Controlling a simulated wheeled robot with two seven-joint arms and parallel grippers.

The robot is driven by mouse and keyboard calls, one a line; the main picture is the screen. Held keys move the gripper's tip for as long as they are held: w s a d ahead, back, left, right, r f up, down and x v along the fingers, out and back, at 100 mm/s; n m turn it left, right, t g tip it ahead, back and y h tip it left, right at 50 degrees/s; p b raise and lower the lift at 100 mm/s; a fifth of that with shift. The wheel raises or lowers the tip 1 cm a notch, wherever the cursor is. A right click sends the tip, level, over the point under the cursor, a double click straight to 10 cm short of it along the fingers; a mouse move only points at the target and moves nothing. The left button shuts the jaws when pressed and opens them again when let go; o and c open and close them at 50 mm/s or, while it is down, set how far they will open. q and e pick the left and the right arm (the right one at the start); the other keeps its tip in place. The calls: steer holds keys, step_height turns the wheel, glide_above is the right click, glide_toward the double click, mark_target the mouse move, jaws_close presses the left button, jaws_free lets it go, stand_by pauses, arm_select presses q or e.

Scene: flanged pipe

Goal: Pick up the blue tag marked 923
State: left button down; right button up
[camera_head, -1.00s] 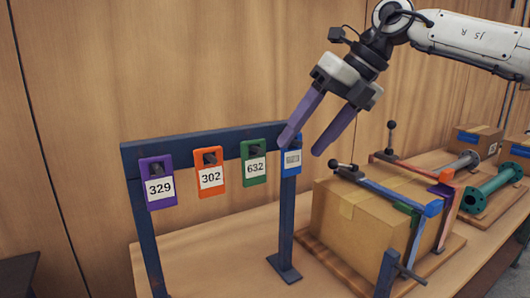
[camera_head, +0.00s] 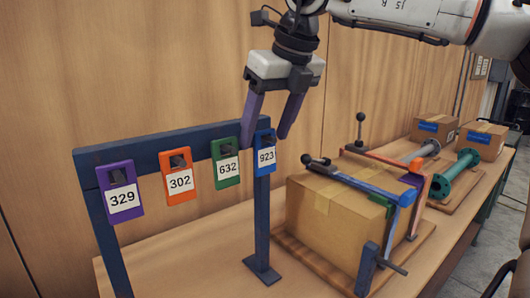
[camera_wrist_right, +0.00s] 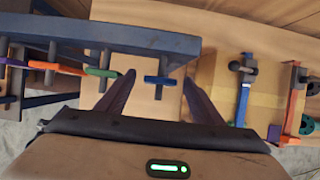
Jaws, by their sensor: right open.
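The blue tag marked 923 (camera_head: 266,157) hangs at the right end of the dark blue rack (camera_head: 150,152) in the head view. In the right wrist view the blue tag (camera_wrist_right: 160,80) shows edge-on, between the two fingers in the picture. My right gripper (camera_head: 262,142) is open, with purple fingers pointing down, one to each side of the tag's top in the head view. In the right wrist view the gripper (camera_wrist_right: 157,82) is empty. Whether a finger touches the tag I cannot tell. My left gripper is not in view.
A purple tag 329 (camera_head: 120,190), an orange tag 302 (camera_head: 180,177) and a green tag 632 (camera_head: 226,163) hang left of the blue one. A clamped cardboard box (camera_head: 325,215) stands close right of the rack. Green flanged pipe (camera_head: 455,175) lies farther right.

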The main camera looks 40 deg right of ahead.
steer(key=shift+x, duration=0.85)
steer(key=c, duration=1.1)
steer(key=shift+r, duration=0.1)
